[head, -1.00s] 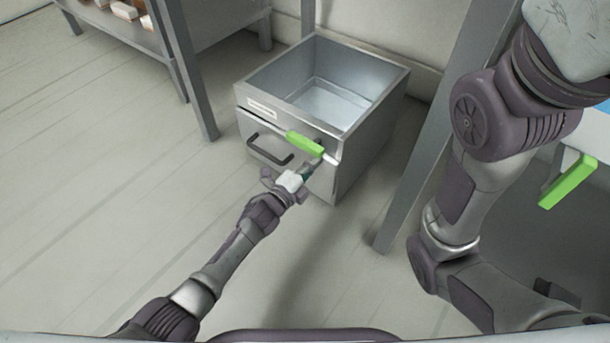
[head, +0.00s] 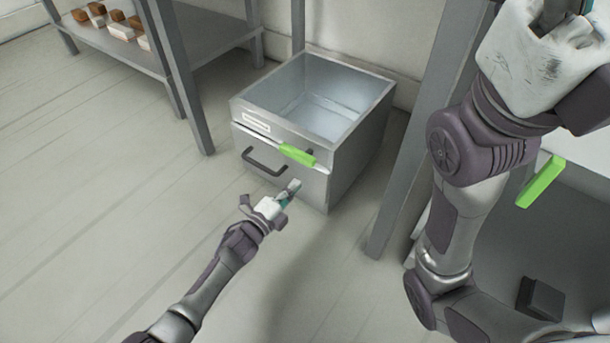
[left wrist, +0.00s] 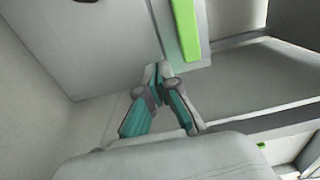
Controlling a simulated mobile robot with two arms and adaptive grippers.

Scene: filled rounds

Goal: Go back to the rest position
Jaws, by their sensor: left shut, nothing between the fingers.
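My left gripper (head: 291,188) is shut and empty. In the head view it is in front of the grey metal bin (head: 345,165), a little below its green-gripped lever (head: 297,154), with a gap between. In the left wrist view the shut fingers (left wrist: 158,72) meet at their tips, and the green grip (left wrist: 186,28) shows above them. My right arm rises along the right side of the head view. Its hand end is cut off by the top edge, so its fingers cannot be judged.
The bin is open-topped and looks empty, with a dark handle (head: 264,162) on its front. A grey shelf (head: 200,50) with brown and white blocks (head: 112,24) stands at back left. A grey post (head: 410,150) stands right of the bin. The floor at left is clear.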

